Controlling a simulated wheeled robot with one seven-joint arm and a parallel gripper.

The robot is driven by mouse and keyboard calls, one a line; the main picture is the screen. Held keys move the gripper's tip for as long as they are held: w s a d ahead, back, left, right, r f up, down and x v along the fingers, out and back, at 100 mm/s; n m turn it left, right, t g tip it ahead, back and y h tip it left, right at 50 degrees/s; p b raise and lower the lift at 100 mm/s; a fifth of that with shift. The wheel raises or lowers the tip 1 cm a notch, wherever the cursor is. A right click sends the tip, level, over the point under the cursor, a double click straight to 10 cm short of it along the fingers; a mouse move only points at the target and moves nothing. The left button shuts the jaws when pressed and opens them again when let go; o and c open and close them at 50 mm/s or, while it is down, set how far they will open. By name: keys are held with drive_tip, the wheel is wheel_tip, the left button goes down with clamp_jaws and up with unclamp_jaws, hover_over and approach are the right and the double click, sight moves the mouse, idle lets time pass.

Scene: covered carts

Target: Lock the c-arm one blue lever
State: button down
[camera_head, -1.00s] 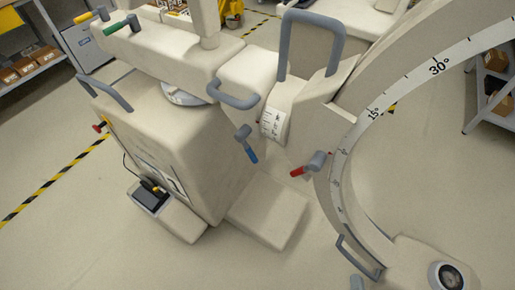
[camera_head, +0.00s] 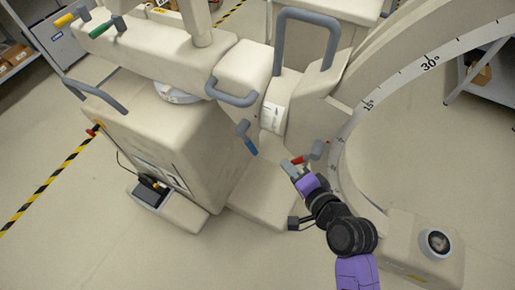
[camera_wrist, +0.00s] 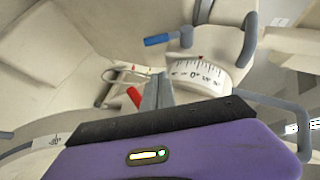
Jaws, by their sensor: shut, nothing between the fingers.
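The blue lever (camera_head: 249,143) sits on the side of the c-arm's (camera_head: 352,88) white block, with its blue tip pointing down and right in the head view. In the wrist view the blue lever (camera_wrist: 160,39) is above my gripper, lying almost level with its blue end to the left. My gripper (camera_head: 288,164) is shut and empty. It is below and right of the blue lever and apart from it. In the wrist view the closed fingers (camera_wrist: 158,88) point up toward the lever.
A red lever (camera_head: 306,158) is just right of my gripper; it also shows beside the fingers in the wrist view (camera_wrist: 134,96). Grey handles (camera_head: 232,93) stick out above the blue lever. Yellow and green levers (camera_head: 119,24) are at the upper left. Open floor lies at the lower left.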

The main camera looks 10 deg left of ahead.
drive_tip(key=s+a+p+x, duration=0.1)
drive_tip(key=a+x, duration=0.1)
drive_tip(key=x, duration=1)
drive_tip(key=shift+a+f+p, duration=0.25)
drive_tip(key=shift+f+p, duration=0.1)
drive_tip(key=shift+f, duration=0.2)
drive_tip(key=shift+f+b, duration=0.2)
drive_tip(key=shift+b, duration=0.35)
